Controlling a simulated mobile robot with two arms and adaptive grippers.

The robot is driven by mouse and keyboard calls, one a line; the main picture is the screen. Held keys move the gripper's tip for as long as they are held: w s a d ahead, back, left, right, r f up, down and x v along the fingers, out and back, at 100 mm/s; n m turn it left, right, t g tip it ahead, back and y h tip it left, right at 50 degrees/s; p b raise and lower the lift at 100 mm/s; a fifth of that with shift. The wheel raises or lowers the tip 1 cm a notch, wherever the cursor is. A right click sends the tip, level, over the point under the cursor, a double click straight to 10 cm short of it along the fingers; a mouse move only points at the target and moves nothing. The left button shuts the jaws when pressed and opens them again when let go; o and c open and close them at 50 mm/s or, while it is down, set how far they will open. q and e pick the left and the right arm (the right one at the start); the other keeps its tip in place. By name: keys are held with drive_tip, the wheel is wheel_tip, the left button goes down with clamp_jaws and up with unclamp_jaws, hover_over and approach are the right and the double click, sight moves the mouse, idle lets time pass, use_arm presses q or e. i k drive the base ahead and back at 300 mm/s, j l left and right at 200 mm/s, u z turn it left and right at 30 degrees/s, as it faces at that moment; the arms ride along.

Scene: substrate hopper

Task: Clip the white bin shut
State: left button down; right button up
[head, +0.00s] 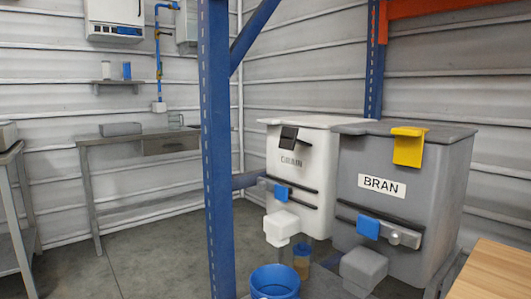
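The white bin (310,182) stands right of the blue post, with a dark-lettered label on its front that is hard to read. A black clip (288,137) is at the upper front, just under the lid edge and above the label. It looks tilted, and I cannot tell whether it is fastened. A blue tab (281,193) sits on a dark bar lower on the front, above a white spout (281,226). Neither of my grippers is in view.
The grey BRAN bin (424,211) stands close on the right, with a yellow clip (408,147) over its lid edge. A blue post (219,150) rises left of the white bin. A blue bucket (275,281) stands in front. A wooden surface (497,273) fills the lower right corner.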

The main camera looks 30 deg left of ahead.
sight(288, 136)
drive_tip(key=i+j, duration=0.1)
drive_tip(key=j, duration=0.25)
drive_tip(key=i+j, duration=0.1)
drive_tip(key=j, duration=0.25)
drive_tip(key=i+j, duration=0.1)
drive_tip(key=j, duration=0.25)
drive_tip(key=i, duration=0.5)
